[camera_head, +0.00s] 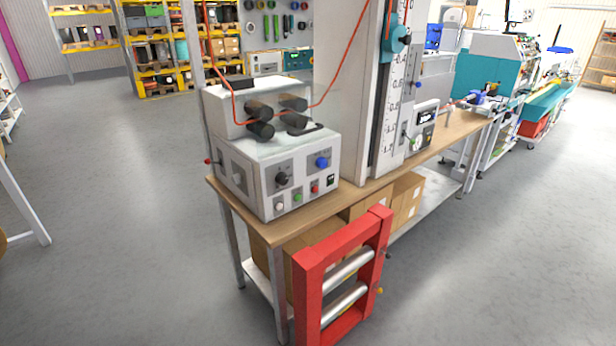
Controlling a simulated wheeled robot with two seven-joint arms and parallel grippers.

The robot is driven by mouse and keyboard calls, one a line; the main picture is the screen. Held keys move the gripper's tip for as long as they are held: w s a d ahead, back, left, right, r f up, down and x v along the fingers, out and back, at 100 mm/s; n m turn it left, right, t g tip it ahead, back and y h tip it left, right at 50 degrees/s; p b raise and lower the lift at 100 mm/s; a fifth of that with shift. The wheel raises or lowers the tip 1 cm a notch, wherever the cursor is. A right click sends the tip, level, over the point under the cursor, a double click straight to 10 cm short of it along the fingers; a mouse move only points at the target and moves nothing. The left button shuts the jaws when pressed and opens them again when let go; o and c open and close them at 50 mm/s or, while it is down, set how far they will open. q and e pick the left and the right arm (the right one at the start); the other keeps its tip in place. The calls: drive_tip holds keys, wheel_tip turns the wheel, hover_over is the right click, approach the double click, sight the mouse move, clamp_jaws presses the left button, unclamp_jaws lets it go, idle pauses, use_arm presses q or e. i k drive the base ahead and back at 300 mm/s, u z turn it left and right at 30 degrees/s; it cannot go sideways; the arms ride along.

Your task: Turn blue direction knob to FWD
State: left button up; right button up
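The blue direction knob (322,162) is on the front panel of a white machine (254,182) that stands on the near end of a wooden bench. The knob is too small to tell which way it points. A black knob (282,180) sits to its left on the same panel. White, green and red buttons and a small dark switch line the panel below the knobs. Neither of my grippers is in this view.
A red frame with metal rollers (341,276) stands in front of the bench (352,190). A tall white column with a scale (396,110) rises behind the machine. An orange cable (346,60) runs through the machine's black rollers. Open grey floor (120,230) lies to the left.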

sight(321, 163)
drive_tip(key=z, duration=0.4)
drive_tip(key=k, duration=0.5)
drive_tip(key=z, duration=1.4)
drive_tip(key=i, duration=2.25)
drive_tip(key=u, duration=0.35)
drive_tip(key=i, duration=1)
drive_tip(key=u, duration=1.55)
drive_tip(key=i, duration=0.65)
drive_tip(key=u, duration=0.55)
